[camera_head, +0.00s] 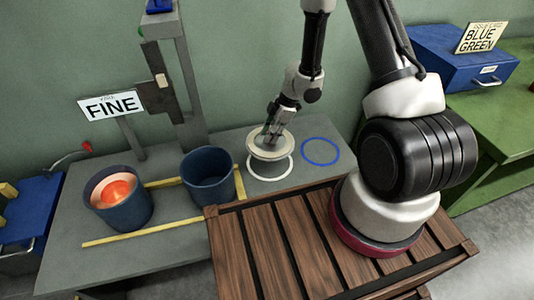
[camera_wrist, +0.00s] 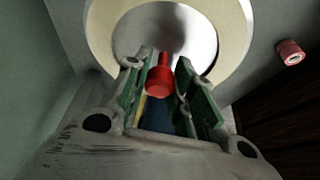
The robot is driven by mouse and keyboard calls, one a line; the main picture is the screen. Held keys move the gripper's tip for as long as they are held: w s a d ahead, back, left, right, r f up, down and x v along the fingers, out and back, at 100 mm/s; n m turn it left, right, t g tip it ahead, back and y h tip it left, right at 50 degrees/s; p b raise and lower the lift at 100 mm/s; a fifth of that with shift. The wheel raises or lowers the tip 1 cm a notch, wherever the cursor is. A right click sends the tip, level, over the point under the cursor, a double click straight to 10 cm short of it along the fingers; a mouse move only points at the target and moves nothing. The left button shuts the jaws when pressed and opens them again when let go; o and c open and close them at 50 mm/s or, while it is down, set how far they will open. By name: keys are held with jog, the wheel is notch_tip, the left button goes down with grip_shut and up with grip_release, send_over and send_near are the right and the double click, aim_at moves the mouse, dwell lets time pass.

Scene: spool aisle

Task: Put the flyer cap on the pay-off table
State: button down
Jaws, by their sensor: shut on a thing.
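The piece is at the white ring marked on the grey pay-off table (camera_head: 145,228). I cannot tell whether it touches the table. The fingers and arm hide part of its top.
A blue ring mark (camera_head: 320,151) lies empty to the right. Left are an empty dark blue bin (camera_head: 208,183) and a bin with an orange-lit inside (camera_head: 121,209). A FINE sign (camera_head: 112,104) and a post (camera_head: 190,75) stand behind. A slatted wooden deck (camera_head: 290,245) is in front.

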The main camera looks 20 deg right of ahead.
notch_tip(320, 180, down, 10)
jog(key=shift+r, duration=0.1)
dwell(0.4)
jog(key=c, duration=1.2)
grip_release()
